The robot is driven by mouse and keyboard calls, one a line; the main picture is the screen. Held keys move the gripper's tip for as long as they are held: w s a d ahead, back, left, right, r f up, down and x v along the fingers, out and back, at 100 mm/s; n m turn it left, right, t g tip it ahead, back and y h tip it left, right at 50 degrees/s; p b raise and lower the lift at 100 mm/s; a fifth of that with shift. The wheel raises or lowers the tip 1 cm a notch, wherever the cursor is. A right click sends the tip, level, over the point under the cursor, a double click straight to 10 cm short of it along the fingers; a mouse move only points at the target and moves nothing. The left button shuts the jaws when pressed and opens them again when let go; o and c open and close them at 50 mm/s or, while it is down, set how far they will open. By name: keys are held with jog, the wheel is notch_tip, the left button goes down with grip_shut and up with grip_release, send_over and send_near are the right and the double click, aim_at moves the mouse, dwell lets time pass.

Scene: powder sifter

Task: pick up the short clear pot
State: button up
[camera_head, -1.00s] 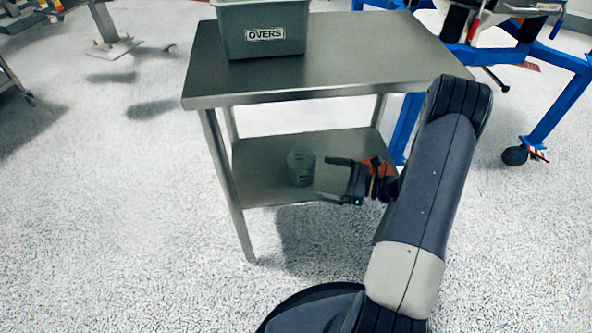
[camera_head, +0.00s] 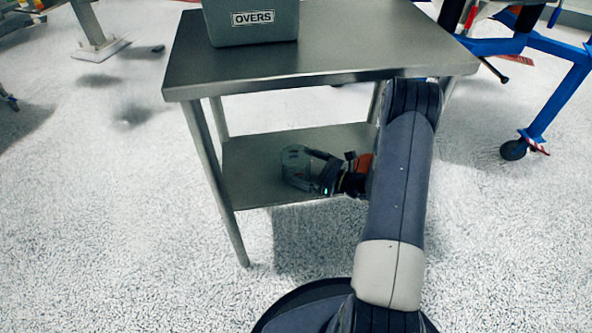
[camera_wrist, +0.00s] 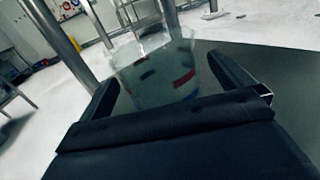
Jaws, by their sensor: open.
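The short clear pot (camera_head: 294,160) stands upright on the lower shelf (camera_head: 250,184) of the steel table, near the shelf's middle. My gripper (camera_head: 303,168) is open and low over that shelf, with its fingers at the pot. In the wrist view the clear pot (camera_wrist: 158,75), with red and dark marks on its side, sits between the two spread fingers of my gripper (camera_wrist: 165,88). One finger is on each side of it. I cannot tell whether either finger touches the pot.
The steel table top (camera_head: 330,45) is above my gripper and carries a grey bin (camera_head: 255,28) labelled OVERS. A table leg (camera_head: 217,190) stands left of the pot. A blue wheeled frame (camera_head: 555,100) is at the right.

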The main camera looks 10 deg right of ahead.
jog(key=shift+x, duration=1.4)
jog(key=shift+c, duration=0.3)
jog(key=c, duration=0.9)
